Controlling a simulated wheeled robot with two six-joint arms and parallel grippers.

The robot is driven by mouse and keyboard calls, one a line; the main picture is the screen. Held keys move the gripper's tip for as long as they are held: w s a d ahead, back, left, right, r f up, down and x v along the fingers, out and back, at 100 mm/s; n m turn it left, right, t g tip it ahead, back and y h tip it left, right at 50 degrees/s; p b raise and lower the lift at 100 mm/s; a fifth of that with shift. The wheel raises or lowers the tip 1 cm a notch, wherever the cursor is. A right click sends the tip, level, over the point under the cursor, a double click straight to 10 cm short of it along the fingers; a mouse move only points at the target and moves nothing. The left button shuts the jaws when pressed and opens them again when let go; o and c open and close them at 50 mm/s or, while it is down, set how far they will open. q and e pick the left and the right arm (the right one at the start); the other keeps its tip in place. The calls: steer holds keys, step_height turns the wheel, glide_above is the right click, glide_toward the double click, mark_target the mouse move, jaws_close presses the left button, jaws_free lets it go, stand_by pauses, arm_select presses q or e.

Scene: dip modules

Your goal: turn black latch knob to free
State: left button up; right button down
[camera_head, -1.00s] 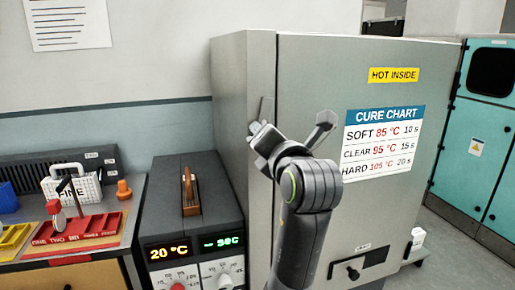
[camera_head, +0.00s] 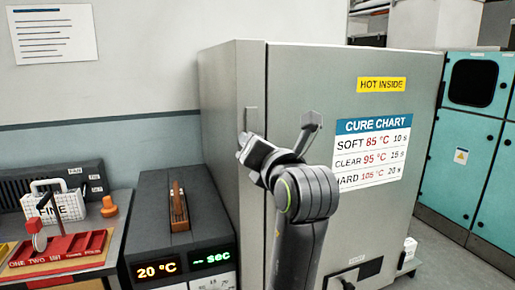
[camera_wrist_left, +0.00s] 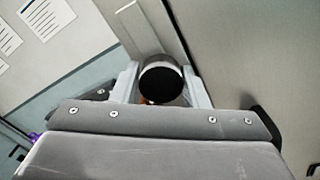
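In the left wrist view a round knob with a black face and a metallic rim (camera_wrist_left: 161,82) sits between my left gripper's two pale fingers (camera_wrist_left: 162,92), beside the cabinet door's edge. The fingers bracket it closely on both sides and look closed on it. In the head view my left gripper (camera_head: 250,150) is at the left edge of the grey cabinet door (camera_head: 300,80) and hides this knob. A second small dark knob (camera_head: 346,284) shows low on the door at the frame's bottom, on a black plate. My right gripper is not in view.
Left of the cabinet stands a dark unit with a lit display (camera_head: 158,270). Further left is a bench with a red tray (camera_head: 60,250), a white basket (camera_head: 60,203) and an orange knob (camera_head: 109,207). A teal cabinet (camera_head: 470,150) stands at the right, past open floor.

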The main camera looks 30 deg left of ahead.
arm_select(q)
steer(key=o, duration=0.4)
steer(key=shift+a, duration=0.1)
steer(key=shift+c, duration=0.2)
